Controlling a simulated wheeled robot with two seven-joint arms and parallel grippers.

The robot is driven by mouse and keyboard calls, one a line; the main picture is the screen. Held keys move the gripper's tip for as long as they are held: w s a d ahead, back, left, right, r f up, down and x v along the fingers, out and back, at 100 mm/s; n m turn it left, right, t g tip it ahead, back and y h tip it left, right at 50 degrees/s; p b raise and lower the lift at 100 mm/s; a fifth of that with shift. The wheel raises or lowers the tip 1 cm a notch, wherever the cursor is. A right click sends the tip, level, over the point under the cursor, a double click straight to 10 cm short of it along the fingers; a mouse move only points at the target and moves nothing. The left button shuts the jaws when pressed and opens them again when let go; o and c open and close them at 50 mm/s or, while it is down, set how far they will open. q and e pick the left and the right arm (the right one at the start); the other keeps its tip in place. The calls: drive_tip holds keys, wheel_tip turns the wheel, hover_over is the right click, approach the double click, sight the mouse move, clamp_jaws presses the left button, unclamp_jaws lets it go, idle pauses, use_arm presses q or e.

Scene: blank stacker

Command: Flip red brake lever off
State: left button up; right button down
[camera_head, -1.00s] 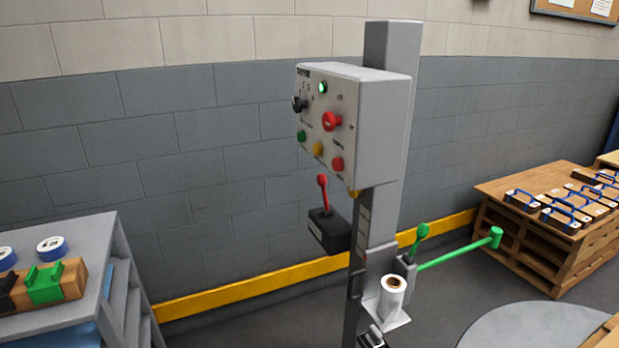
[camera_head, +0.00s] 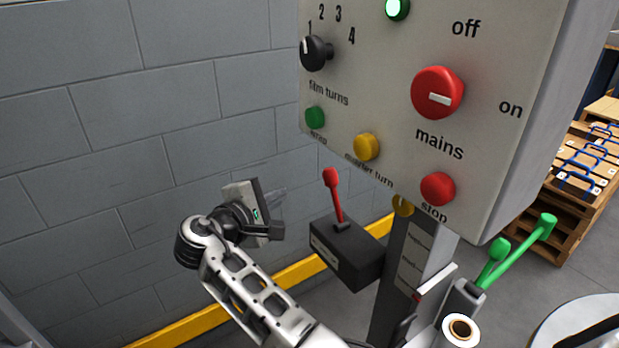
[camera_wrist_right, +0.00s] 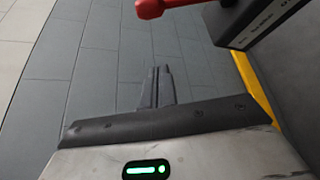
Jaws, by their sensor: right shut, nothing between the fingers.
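The red brake lever (camera_head: 333,190) stands up from a dark box (camera_head: 345,255) below the control panel, its knob leaning slightly to the left. The lever's red end (camera_wrist_right: 165,7) and the box (camera_wrist_right: 255,20) also show at the top of the right wrist view. My right gripper (camera_head: 280,196) is left of the lever and apart from it. Its fingers (camera_wrist_right: 157,86) are shut together with nothing between them. My left gripper is not in view.
The grey control panel (camera_head: 400,115) with knobs and buttons hangs just above and right of the lever. A green handle (camera_head: 520,250) and a white roll (camera_head: 460,331) are lower right. The grey wall (camera_head: 110,150) and yellow rail (camera_head: 305,272) are behind.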

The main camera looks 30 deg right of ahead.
sight(336, 199)
drive_tip(key=x, duration=1)
drive_tip(key=shift+s+d+r, duration=0.3)
drive_tip(key=shift+s+r, duration=0.15)
drive_tip(key=shift+s, duration=0.35)
drive_tip(key=shift+s+d+r, duration=0.25)
drive_tip(key=shift+s+r, duration=0.2)
drive_tip(key=shift+s, duration=0.35)
drive_tip(key=shift+s, duration=0.1)
